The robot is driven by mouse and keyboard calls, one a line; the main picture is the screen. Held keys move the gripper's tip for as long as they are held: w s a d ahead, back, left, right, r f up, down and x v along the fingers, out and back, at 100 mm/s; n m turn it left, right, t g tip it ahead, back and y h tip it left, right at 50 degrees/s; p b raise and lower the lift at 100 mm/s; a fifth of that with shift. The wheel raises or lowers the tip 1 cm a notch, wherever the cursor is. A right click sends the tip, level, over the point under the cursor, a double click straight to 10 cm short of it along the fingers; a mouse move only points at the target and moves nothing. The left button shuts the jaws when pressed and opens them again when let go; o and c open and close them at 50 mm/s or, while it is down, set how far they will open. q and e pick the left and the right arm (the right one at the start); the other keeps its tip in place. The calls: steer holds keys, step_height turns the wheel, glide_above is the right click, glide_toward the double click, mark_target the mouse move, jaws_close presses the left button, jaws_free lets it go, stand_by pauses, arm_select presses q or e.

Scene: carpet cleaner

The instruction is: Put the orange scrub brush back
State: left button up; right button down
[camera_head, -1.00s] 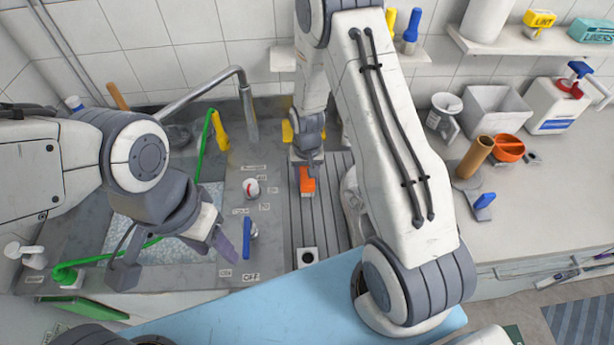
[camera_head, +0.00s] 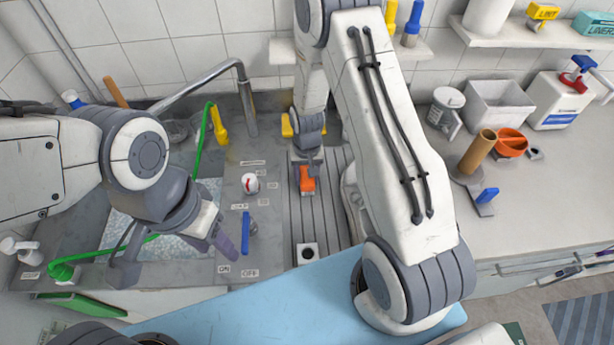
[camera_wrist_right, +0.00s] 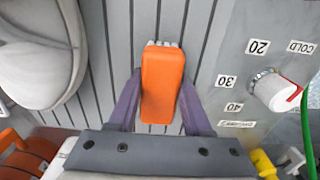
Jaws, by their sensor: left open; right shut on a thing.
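The orange scrub brush (camera_head: 307,184) is between the fingers of my right gripper (camera_head: 307,172), over the grey ribbed drain strip. In the right wrist view the brush (camera_wrist_right: 162,85) stands lengthwise between the two purple fingers (camera_wrist_right: 160,105), with pale bristles showing at its far end. My right gripper is shut on it. Whether the brush touches the strip (camera_head: 325,225) is hard to tell. My left gripper (camera_head: 178,260) is open and empty over the sink's front right, its fingers wide apart.
A white dial with a red mark (camera_head: 250,183) and a blue lever (camera_head: 246,233) are left of the strip. A faucet (camera_head: 245,100) and a green hose (camera_head: 203,140) stand by the sink. A yellow thing (camera_head: 288,127) is behind the right gripper. The right counter has free room.

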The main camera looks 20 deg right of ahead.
steer(key=shift+f, duration=0.25)
steer(key=shift+c, duration=1.3)
jaws_free()
steer(key=shift+r, duration=0.1)
step_height(320, 180, up, 10)
steer(key=shift+r+b, duration=0.15)
steer(key=shift+b, duration=1)
